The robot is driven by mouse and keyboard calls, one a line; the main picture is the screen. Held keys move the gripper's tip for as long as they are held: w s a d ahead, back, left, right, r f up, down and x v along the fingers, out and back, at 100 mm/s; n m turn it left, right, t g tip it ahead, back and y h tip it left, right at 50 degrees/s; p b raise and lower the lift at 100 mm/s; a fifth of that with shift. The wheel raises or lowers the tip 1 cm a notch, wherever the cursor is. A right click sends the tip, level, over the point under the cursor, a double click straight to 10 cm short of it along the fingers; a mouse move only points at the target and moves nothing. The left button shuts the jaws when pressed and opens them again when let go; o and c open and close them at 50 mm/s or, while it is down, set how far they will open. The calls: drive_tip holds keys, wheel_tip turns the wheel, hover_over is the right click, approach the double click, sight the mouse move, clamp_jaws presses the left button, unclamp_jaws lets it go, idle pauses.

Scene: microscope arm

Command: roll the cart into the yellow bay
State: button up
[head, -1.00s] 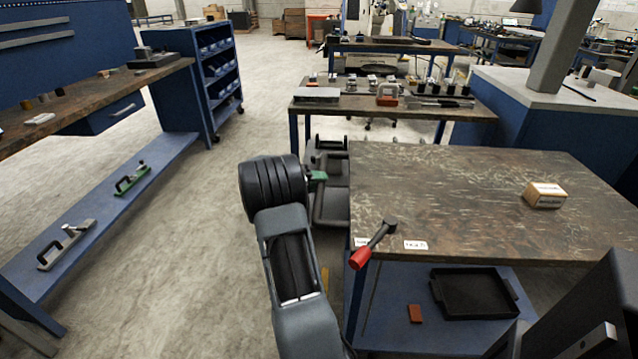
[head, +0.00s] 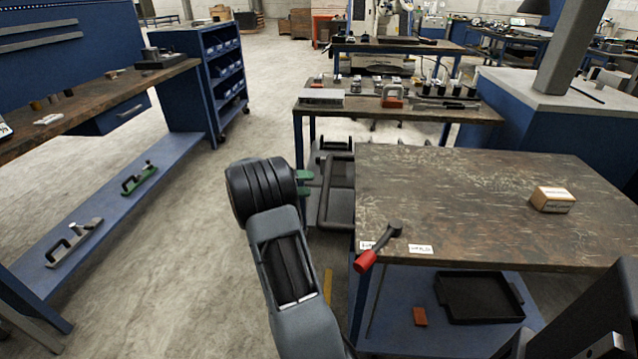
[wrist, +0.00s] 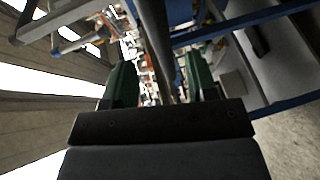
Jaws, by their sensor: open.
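A low dark grey wheeled-looking frame with an upright bar handle (head: 340,190), seemingly the cart, stands on the floor left of the worn-topped bench, partly hidden by it. My gripper (head: 304,183) has green fingers, is open, and hangs just left of that frame in the head view. In the wrist view the two green fingers of my gripper (wrist: 160,82) stand apart, with a dark bar (wrist: 166,45) showing in the gap; I cannot tell whether they touch it. A short yellow strip (head: 327,285) shows on the floor beside my arm; no whole yellow bay is clear.
The worn bench (head: 470,200) at right bears a small box (head: 552,199) and a red-handled lever (head: 378,247); a black tray (head: 480,296) lies on its lower shelf. Another tool-covered table (head: 400,108) stands behind. A long workbench (head: 90,95) is at left. Open floor lies between.

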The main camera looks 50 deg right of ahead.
drive_tip(key=v, duration=0.8)
drive_tip(key=shift+p, duration=0.35)
drive_tip(key=shift+r, duration=0.1)
drive_tip(key=n+g+h, duration=0.2)
drive_tip(key=h, duration=0.1)
approach(326, 187)
drive_tip(key=x, duration=0.7)
drive_tip(key=w+d+f+x, duration=0.1)
drive_tip(key=x, duration=0.2)
drive_tip(key=shift+d+f, duration=0.1)
drive_tip(key=shift+d, duration=0.05)
drive_tip(key=shift+c, duration=0.2)
clamp_jaws()
